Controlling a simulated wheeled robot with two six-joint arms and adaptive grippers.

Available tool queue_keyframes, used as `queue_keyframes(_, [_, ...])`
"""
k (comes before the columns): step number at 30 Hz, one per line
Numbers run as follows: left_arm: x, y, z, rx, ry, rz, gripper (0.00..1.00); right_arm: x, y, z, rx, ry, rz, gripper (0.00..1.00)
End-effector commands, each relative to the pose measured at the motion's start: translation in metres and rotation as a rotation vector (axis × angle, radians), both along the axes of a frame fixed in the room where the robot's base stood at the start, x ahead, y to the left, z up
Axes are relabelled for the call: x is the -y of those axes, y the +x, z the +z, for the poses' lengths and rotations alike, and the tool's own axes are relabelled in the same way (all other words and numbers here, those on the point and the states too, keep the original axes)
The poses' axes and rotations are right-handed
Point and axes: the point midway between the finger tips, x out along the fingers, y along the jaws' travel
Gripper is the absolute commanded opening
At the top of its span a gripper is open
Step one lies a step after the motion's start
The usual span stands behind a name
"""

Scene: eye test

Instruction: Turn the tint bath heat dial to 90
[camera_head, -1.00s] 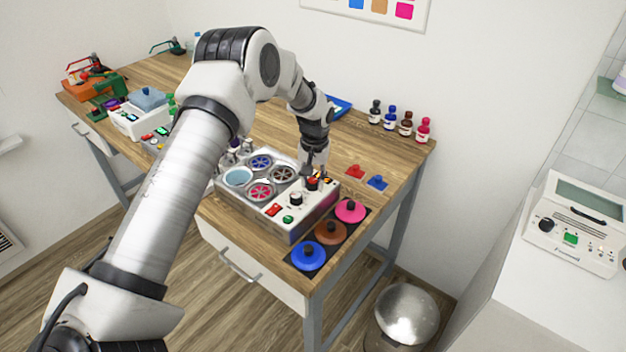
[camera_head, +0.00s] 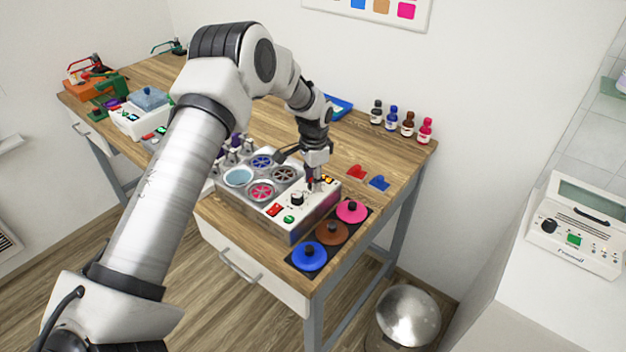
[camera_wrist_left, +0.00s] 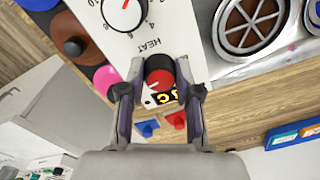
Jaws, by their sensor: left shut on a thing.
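The tint bath (camera_head: 315,212) stands near the table's front right corner, its round wells on the left and white control panel on the right. My left gripper (camera_head: 316,186) points down at the panel's back part. In the left wrist view, its fingers (camera_wrist_left: 160,88) are on either side of a red-topped black knob (camera_wrist_left: 158,74) and shut on it. The word HEAT is printed between this knob and a black dial (camera_wrist_left: 122,12) with a red pointer and a number scale. An orange display (camera_wrist_left: 163,97) is partly hidden behind the knob. My right gripper is out of view.
Several bottles (camera_head: 407,123) line the back edge. Clamps or nozzles (camera_head: 231,157) stand left of the wells. A metal bin (camera_head: 405,315) is on the floor.

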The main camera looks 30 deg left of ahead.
Motion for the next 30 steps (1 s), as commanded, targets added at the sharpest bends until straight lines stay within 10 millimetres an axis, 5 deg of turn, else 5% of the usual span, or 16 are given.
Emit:
queue_keyframes(25, [-0.001,0.0037,0.0041,0.012,0.003,-0.171,0.0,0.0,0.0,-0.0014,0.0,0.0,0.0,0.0])
queue_keyframes(26, [-0.001,0.0037,0.0041,0.012,0.003,-0.171,0.37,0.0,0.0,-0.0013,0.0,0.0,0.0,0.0])
queue_keyframes(27, [-0.001,0.0037,0.0041,0.012,0.003,-0.171,0.51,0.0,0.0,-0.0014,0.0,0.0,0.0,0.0])
queue_keyframes(28, [-0.001,0.0035,0.0039,0.011,0.003,-0.171,0.58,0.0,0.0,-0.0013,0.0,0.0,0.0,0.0])
queue_keyframes(30, [-0.0008,0.0028,0.0031,0.008,0.002,-0.171,0.58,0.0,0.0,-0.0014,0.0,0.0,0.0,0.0])
